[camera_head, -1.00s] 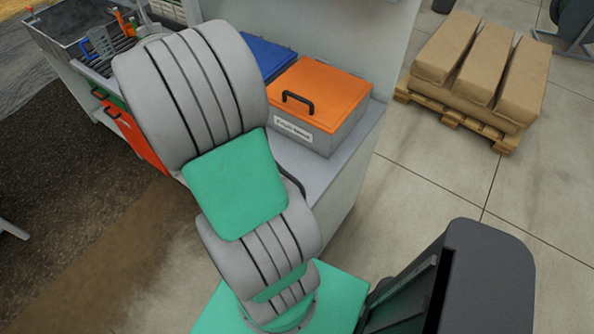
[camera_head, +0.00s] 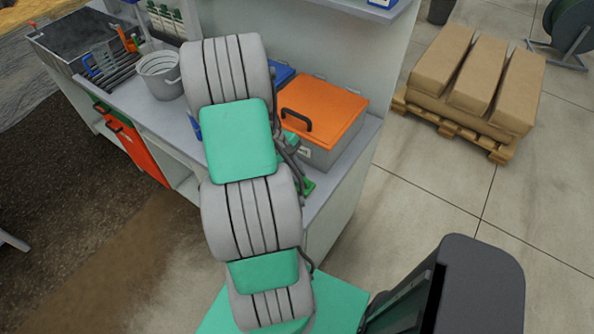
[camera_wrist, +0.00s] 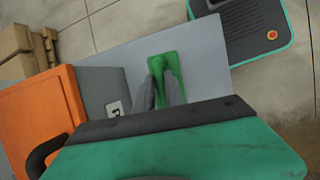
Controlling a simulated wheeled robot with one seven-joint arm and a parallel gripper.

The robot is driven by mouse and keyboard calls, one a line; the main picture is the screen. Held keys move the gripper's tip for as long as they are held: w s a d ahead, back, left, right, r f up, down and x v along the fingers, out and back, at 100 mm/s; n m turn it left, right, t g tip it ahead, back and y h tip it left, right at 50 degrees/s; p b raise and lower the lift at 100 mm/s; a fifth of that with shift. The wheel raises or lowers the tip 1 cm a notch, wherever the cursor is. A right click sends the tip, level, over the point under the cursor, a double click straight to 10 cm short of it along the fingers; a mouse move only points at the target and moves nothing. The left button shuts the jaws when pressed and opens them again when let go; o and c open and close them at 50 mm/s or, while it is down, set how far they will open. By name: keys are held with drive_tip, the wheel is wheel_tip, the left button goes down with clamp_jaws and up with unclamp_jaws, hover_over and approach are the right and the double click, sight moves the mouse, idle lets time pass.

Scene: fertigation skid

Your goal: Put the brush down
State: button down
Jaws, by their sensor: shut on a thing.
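The green brush (camera_wrist: 168,66) is between the grey fingers of my gripper (camera_wrist: 160,85) in the wrist view. My gripper is shut on it. The brush is over the grey bench top (camera_wrist: 205,48), close to the bench's end. A small part of the brush (camera_head: 308,187) shows in the head view, just right of my arm and in front of the orange-lidded box. My arm hides most of the gripper there. I cannot tell whether the brush touches the bench top.
The orange-lidded grey box (camera_head: 325,108) stands beside the brush on the bench; it also shows in the wrist view (camera_wrist: 40,110). A blue-lidded box (camera_head: 281,76) is partly hidden behind my arm. A grey bucket (camera_head: 162,76) and a rack stand farther left. Sacks on a pallet (camera_head: 475,75) are on the floor.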

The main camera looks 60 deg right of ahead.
drive_tip(key=shift+f, duration=0.1)
drive_tip(key=c, duration=1.4)
unclamp_jaws()
